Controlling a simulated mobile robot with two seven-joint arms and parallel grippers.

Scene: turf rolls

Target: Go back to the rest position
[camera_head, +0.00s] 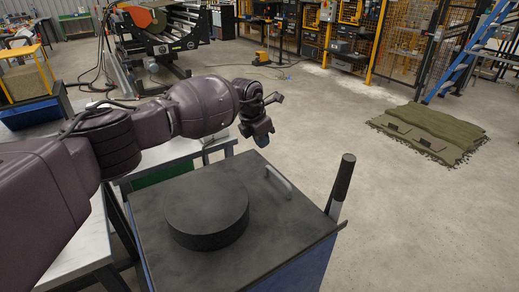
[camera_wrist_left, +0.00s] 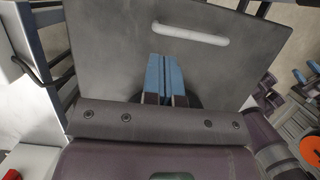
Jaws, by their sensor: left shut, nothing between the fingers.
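My left gripper (camera_head: 262,139) hangs above the far edge of a dark-topped cart (camera_head: 160,213), past a black round disc (camera_head: 207,208) on that top. Its blue fingers are together and empty; they also show in the left wrist view (camera_wrist_left: 165,77), pointing down at the dark top with its pale handle bar. My left arm reaches in from the left over a pale bench. In the left wrist view, two small blue tips by dark purple links at the right edge may be my right gripper (camera_wrist_left: 306,72); its jaws are too small to judge. No right arm shows in the head view.
A black-gripped handle (camera_head: 342,177) rises at the cart's right corner. Green turf pieces (camera_head: 430,132) lie on the floor at right, near a blue ladder (camera_head: 466,55). A machine (camera_head: 170,35) and yellow-framed fencing stand behind.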

